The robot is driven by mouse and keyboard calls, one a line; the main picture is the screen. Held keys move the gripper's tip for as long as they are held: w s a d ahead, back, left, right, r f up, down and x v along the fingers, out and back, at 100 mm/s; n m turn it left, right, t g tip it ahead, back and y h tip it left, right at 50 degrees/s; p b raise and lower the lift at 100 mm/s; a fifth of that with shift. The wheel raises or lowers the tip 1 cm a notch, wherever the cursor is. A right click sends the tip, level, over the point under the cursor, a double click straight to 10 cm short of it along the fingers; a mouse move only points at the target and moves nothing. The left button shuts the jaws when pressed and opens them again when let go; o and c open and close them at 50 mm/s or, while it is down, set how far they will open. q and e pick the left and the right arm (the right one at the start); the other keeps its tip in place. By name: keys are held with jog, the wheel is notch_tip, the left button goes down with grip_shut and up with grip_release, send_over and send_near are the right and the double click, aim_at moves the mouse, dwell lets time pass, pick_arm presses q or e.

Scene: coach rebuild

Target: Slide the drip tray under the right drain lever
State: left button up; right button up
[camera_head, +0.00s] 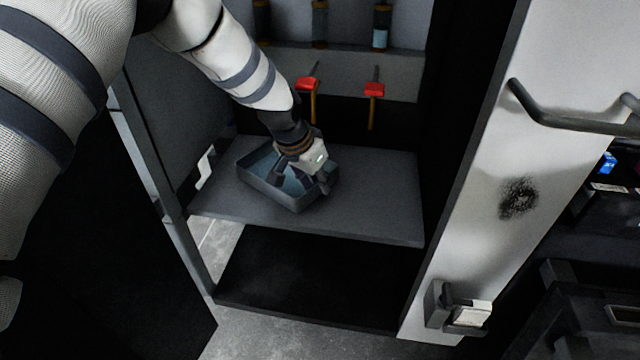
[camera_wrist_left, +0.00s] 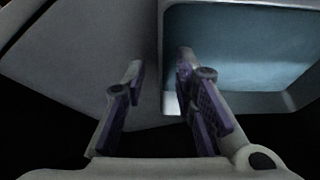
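The drip tray (camera_head: 268,191), a grey open box with a bluish inside, sits on the left-middle part of a grey shelf (camera_head: 375,215). The right drain lever (camera_head: 374,90), with a red handle, is behind it and to the right, with a brass-coloured pipe below. A gap shows beside the wall. My right gripper is not in view.
Another red lever (camera_head: 308,84) is left of the right one, above and behind the tray. Several bottle-like cylinders stand higher up. The shelf is clear to the tray's right. A white door panel with a handle (camera_head: 570,122) stands at right.

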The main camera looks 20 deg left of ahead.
pick_arm(q)
jog(key=shift+x, duration=0.75)
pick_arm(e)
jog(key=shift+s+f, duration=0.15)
pick_arm(q)
grip_shut()
